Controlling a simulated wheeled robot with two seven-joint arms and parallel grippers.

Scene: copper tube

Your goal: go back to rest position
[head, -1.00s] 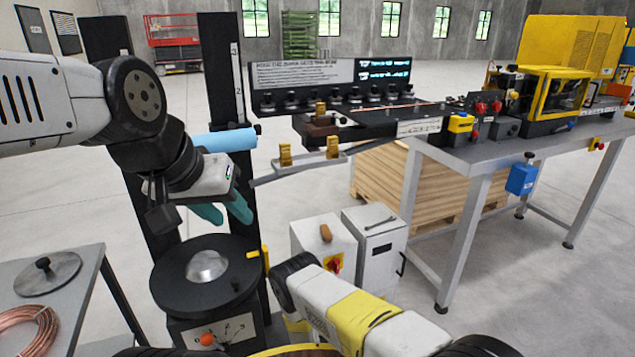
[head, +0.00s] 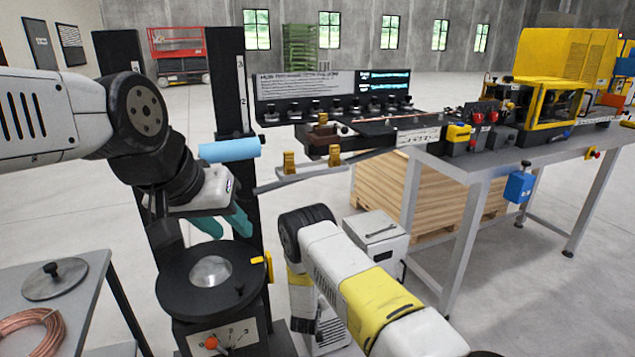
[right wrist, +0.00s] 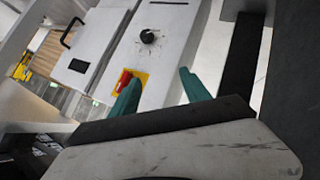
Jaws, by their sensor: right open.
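My left gripper (head: 223,225) hangs above the black turntable (head: 170,297) of the black stand in the head view. Its two teal fingers are apart, and nothing shows between them. My right gripper (right wrist: 157,88) shows in the right wrist view with its teal fingers apart and nothing between them. Behind the fingers is a light grey box with a black knob (right wrist: 147,36) and a red and yellow switch (right wrist: 126,82). In the head view my right forearm crosses the lower middle and the right fingers cannot be seen.
A copper tube coil (head: 36,336) lies on the grey table at lower left, near a round metal lid (head: 55,281). A light blue cylinder (head: 230,150) sits on the stand's post. A long workbench (head: 480,168) with a yellow machine (head: 570,70) stands at right.

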